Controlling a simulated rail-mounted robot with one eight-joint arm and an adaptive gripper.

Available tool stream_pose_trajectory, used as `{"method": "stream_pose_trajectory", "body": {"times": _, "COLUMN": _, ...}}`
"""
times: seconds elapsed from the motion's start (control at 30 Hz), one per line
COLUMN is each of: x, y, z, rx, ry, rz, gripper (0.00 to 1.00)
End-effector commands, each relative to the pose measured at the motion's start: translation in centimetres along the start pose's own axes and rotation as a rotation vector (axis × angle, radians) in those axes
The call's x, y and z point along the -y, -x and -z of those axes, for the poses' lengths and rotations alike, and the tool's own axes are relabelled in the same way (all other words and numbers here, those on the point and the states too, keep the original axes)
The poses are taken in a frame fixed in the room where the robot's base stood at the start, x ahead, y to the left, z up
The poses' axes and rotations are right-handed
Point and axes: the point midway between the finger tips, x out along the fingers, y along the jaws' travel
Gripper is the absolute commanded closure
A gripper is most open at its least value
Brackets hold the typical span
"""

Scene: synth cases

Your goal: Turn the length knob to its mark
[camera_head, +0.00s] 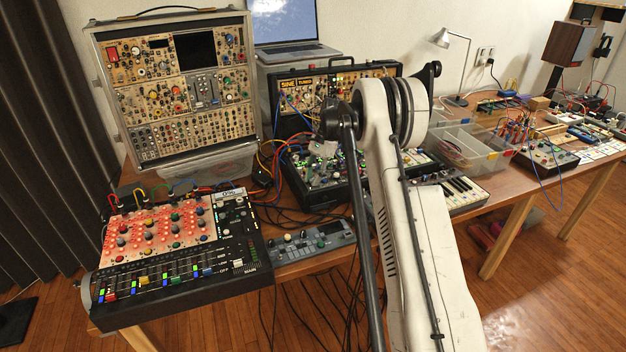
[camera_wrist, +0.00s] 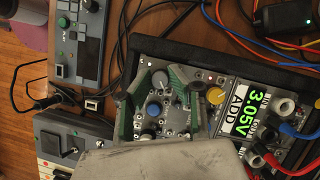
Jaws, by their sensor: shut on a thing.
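My gripper (camera_wrist: 161,76) shows in the wrist view, its two green-and-dark fingers reaching down over a grey module panel (camera_wrist: 178,116). The fingertips are closed around a small grey knob (camera_wrist: 160,78), one on each side. The knob's label and mark are too small to read, so I cannot tell from print that it is the length knob. A blue knob (camera_wrist: 154,108) sits just below it, between the fingers. In the head view my arm covers much of the black synth case (camera_head: 318,202), where small lit modules show.
A yellow knob (camera_wrist: 215,95) and a green display reading 3.05V (camera_wrist: 245,108) lie to the right of the fingers. Red and blue cables (camera_wrist: 290,128) plug in further right. A grey desktop unit (camera_head: 312,240) and a mixer (camera_head: 180,262) stand to the left in the head view.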

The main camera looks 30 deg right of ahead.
Motion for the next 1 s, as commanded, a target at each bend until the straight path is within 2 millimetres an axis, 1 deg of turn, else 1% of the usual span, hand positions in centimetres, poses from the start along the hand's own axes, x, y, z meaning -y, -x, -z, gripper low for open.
{"method": "stream_pose_trajectory", "body": {"times": 0.7, "x": 0.29, "y": -0.14, "z": -0.08, "rx": 0.0, "ry": 0.587, "rz": -0.244, "gripper": 1.0}}
{"method": "stream_pose_trajectory", "body": {"times": 1.0, "x": 0.31, "y": -0.1, "z": -0.13, "rx": 0.0, "ry": 0.769, "rz": -0.319, "gripper": 1.0}}
